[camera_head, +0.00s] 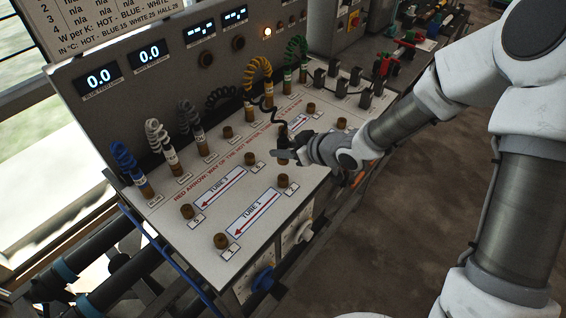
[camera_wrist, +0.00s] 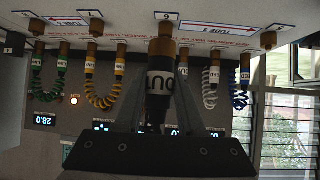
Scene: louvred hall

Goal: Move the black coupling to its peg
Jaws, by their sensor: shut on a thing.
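My gripper (camera_head: 281,155) is over the middle of the sloping board in the head view. In the wrist view its two fingers (camera_wrist: 160,108) are shut on the black coupling (camera_wrist: 160,82), which has a brass end and a white label reading in part "OUT". A brass peg (camera_wrist: 166,29) beside a label 6 shows past the coupling's brass end. I cannot tell whether they touch. That peg (camera_head: 248,158) stands just left of my gripper in the head view. A coiled black hose (camera_head: 266,103) runs down toward the gripper. The coupling's lower end is hidden there.
Blue (camera_head: 124,158), white (camera_head: 160,139), yellow (camera_head: 258,75) and green (camera_head: 297,50) coiled hoses stand along the board's back. Bare brass pegs stand by TUBE 1 (camera_head: 252,214) and TUBE 3 (camera_head: 220,187). A display panel (camera_head: 150,75) rises behind.

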